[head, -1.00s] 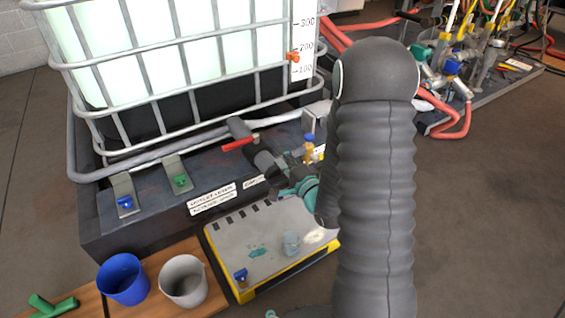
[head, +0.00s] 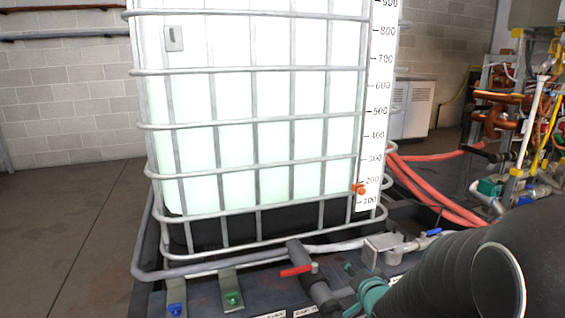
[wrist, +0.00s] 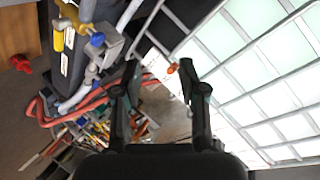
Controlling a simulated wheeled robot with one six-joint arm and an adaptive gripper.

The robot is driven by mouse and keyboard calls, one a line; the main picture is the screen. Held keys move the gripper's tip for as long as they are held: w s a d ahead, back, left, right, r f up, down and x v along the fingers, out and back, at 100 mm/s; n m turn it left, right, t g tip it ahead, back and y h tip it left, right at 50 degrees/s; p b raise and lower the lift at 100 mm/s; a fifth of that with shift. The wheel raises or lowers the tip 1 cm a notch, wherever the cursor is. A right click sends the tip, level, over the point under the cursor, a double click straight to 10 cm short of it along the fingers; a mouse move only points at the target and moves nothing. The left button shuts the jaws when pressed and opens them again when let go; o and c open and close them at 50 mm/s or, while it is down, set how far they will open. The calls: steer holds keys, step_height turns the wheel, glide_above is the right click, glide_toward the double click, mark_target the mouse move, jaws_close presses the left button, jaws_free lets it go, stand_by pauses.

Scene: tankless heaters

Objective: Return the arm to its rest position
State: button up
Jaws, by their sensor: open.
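My gripper (wrist: 158,68) is open and empty in the wrist view, its two black fingers apart with the floor and part of the tank behind them. My arm (head: 455,275), in a dark ribbed sleeve, fills the lower right of the head view. My gripper is hidden or out of frame there. The caged white tank (head: 260,120) stands left of my arm in the head view, and its cage fills the right of the wrist view (wrist: 270,85).
A red-handled valve (head: 297,270) and a blue-handled valve (head: 415,241) sit at the tank's base. Red hoses (head: 435,190) run right to a pipe rack (head: 525,130). In the wrist view, hoses (wrist: 60,118) cross the left. Open floor (head: 80,215) lies left of the tank.

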steer(key=s+r+n+g+p, duration=0.1)
steer(key=s+r+n+g, duration=0.1)
steer(key=s+r, duration=0.3)
steer(key=s+a+r+n+g+p, duration=0.1)
steer(key=s+r+n+g+p, duration=0.1)
steer(key=s, duration=1.1)
steer(key=s+a+r+n+g+h+p, duration=0.1)
steer(key=s+r+n+g+p, duration=0.1)
steer(key=s+r, duration=0.5)
steer(key=s+n+g, duration=0.1)
steer(key=s+n, duration=0.1)
steer(key=s, duration=0.1)
steer(key=shift+a+r+n+g, duration=0.25)
steer(key=shift+r+n+g, duration=0.05)
steer(key=shift+n+g, duration=0.1)
